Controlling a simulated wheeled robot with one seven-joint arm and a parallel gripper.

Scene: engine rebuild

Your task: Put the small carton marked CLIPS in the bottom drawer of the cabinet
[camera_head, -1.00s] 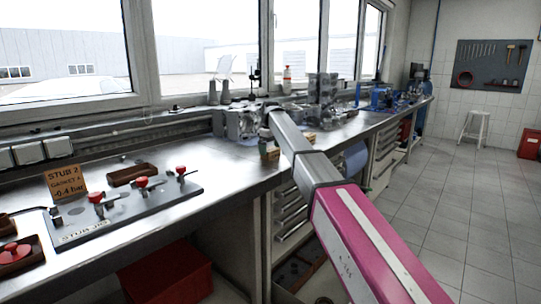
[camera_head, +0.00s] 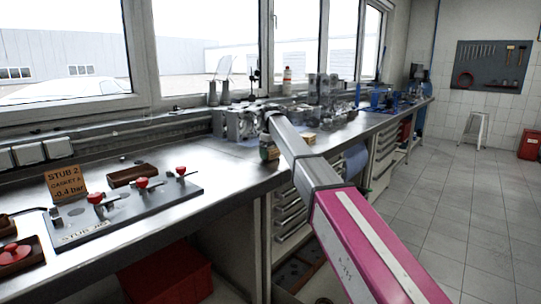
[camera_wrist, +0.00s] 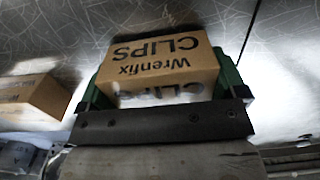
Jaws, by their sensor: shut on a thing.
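The small tan carton marked Wrenfix CLIPS (camera_wrist: 158,62) is between the green fingers of my gripper (camera_wrist: 165,88) in the wrist view. The fingers are shut on its two sides, and its lettering appears upside down. In the head view my gripper (camera_head: 269,153) is over the front edge area of the steel bench, and the carton is hardly visible there. The cabinet (camera_head: 290,212) is under the bench, partly hidden by my arm. Its bottom drawer (camera_head: 290,290) is pulled open with dark and brown contents inside.
A second tan carton (camera_wrist: 30,95) lies on the bench to the left in the wrist view. Engine parts (camera_head: 240,122) stand behind my gripper. A test plate with red knobs (camera_head: 130,207) is on the left of the steel bench (camera_head: 225,165).

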